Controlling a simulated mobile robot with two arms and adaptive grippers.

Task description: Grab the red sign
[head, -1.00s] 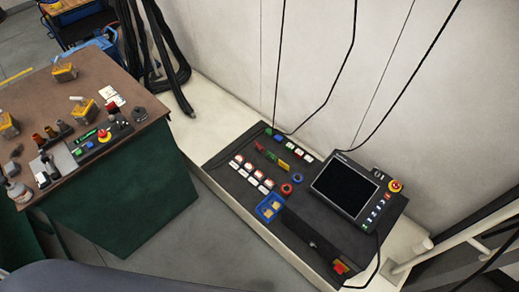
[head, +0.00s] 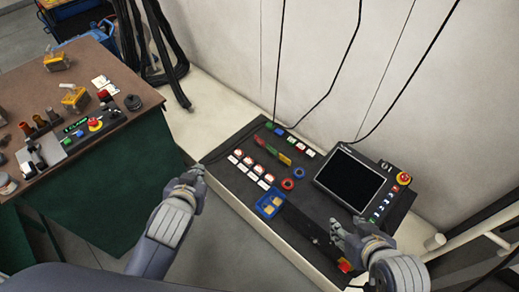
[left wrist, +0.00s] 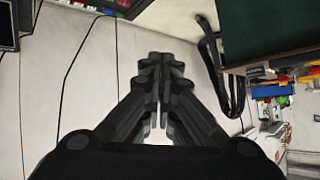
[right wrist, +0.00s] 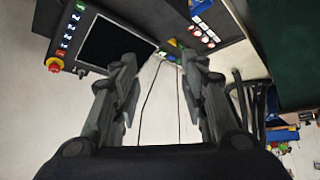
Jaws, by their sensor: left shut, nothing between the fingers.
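A small red piece (head: 260,141) lies on the dark console, in line with a green and a yellow piece; it is the likeliest red sign, but too small to be sure. My left gripper (head: 190,172) is left of the console's left edge, apart from the pieces. In the left wrist view its fingers (left wrist: 160,60) are together and empty. My right gripper (head: 341,232) is over the console's front right, below the screen. In the right wrist view its fingers (right wrist: 160,75) are wide apart with nothing between them.
The console (head: 232,195) also carries white-and-red labelled tiles, a blue tray (head: 270,203), a tilted screen (head: 348,180) and a red emergency button (head: 404,178). Cables hang down the wall behind. A brown-topped workbench (head: 70,85) with tools stands left; floor shows between.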

